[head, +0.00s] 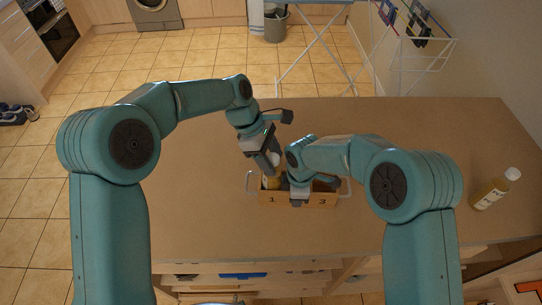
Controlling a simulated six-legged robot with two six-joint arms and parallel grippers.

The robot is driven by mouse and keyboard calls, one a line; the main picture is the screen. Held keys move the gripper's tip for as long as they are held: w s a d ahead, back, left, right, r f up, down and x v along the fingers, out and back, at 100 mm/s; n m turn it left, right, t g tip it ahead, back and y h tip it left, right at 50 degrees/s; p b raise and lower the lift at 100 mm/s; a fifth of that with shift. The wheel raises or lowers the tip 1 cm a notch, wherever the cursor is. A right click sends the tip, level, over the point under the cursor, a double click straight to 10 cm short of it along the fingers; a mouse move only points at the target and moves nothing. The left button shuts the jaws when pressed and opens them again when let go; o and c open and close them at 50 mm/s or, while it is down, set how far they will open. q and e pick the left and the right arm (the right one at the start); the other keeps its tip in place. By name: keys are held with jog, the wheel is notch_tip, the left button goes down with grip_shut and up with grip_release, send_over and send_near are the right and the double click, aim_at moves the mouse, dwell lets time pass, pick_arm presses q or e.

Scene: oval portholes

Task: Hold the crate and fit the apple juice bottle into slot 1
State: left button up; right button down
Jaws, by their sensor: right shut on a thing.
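The wooden crate (325,200) stands on the table with white handles at its ends and a numeral on its front. My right gripper (298,197) is at the crate's front wall and shut on it. A bottle with a pale cap and yellowish contents (271,182) is at the crate's left part; I cannot tell whether it is fully seated. My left gripper (272,163) is at this bottle's top; its jaws are too small and covered to read. I cannot read which is apple juice.
The brown table (430,130) is clear behind the crate and between the crate and the right bottle. My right arm hides part of the crate's inside. A drying rack (415,45) and a grey bin (275,27) stand beyond the table.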

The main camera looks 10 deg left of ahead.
pick_arm(q)
jog(key=shift+o, duration=0.7)
jog(key=v, duration=1.2)
jog(key=shift+r, duration=0.1)
pick_arm(e)
jog(key=c, duration=1.1)
grip_release()
